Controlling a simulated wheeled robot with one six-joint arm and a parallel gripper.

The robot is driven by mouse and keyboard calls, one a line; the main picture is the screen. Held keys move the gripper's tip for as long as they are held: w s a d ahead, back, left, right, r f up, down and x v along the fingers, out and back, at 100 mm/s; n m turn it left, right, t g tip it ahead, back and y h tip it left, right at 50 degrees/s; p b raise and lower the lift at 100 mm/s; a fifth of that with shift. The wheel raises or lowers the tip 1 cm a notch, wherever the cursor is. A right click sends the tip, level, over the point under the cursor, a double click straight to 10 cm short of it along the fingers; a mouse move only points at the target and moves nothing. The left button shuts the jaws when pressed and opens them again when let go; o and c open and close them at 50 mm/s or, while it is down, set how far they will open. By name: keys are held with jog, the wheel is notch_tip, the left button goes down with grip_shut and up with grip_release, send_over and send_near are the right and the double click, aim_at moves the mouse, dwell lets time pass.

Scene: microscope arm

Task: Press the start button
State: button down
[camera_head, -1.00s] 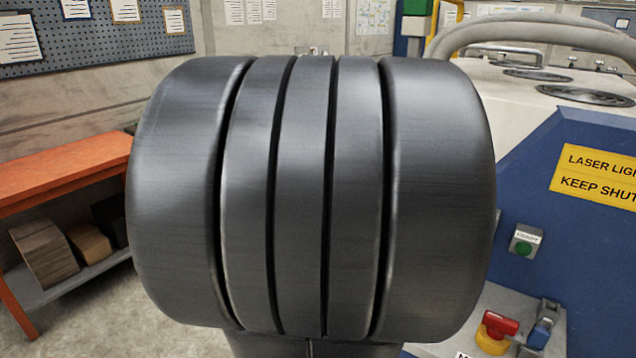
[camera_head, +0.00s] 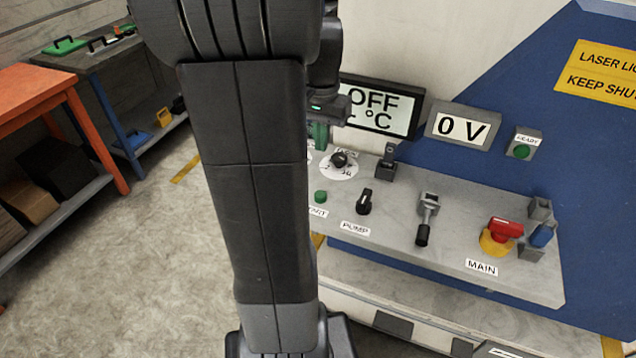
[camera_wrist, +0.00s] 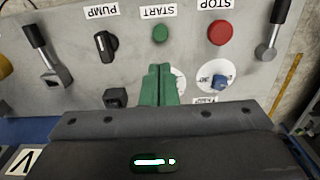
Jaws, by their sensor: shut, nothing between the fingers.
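The green start button (camera_wrist: 160,34) is on the grey control panel, beside its upside-down START label (camera_wrist: 158,11) in the wrist view. In the head view the button (camera_head: 320,197) shows just right of my arm, its label partly hidden. My gripper (camera_wrist: 160,68) has green fingers shut together with nothing between them. In the wrist view the fingertips appear just below the button, with a gap in the picture. In the head view the green fingers (camera_head: 319,136) hang above the panel's back part, partly hidden by my arm.
The red stop button (camera_wrist: 220,32) and a blue-capped dial (camera_wrist: 220,81) lie to the right in the wrist view. The PUMP knob (camera_wrist: 105,44) is left. The head view shows a lever (camera_head: 427,215), the red MAIN switch (camera_head: 500,233) and the displays (camera_head: 463,127).

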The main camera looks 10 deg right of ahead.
aim_at(320, 195)
jog(key=shift+f, duration=0.15)
notch_tip(320, 195, down, 14)
jog(key=shift+r+p, duration=0.1)
jog(key=shift+p, duration=0.35)
jog(key=shift+f+b, duration=0.65)
jog(key=shift+f, duration=0.05)
jog(key=shift+s+a+f, duration=0.1)
jog(key=shift+s+f, duration=0.1)
jog(key=shift+f, duration=0.25)
notch_tip(320, 195, up, 15)
jog(key=p, duration=0.2)
jog(key=shift+w+f, duration=0.15)
jog(key=shift+w, duration=0.1)
